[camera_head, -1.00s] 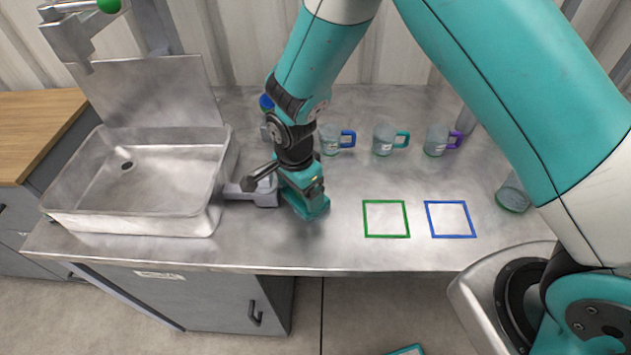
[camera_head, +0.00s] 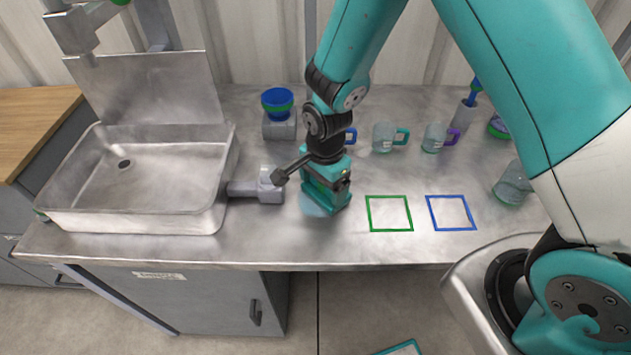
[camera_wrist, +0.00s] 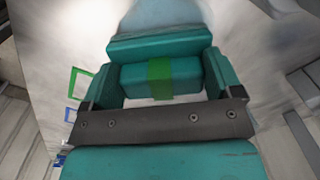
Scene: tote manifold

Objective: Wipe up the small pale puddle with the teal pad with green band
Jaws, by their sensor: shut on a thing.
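The teal pad with the green band (camera_wrist: 135,78) is held between the two fingers of my gripper (camera_head: 326,192), which is shut on it. In the head view the pad is low at the counter top; I cannot tell whether it presses on the surface. The small pale puddle (camera_head: 312,206) shows as a faint bluish patch at the pad's left front side, partly hidden by the gripper. It also shows in the wrist view (camera_wrist: 160,14) just beyond the pad, at the top edge.
A sink basin (camera_head: 140,222) and a grey fitting (camera_head: 269,187) lie to the left. A blue and green bowl (camera_head: 277,101) stands behind on a grey block. Several glass mugs stand at the back and right. Green (camera_head: 389,230) and blue (camera_head: 451,229) square outlines mark clear counter to the right.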

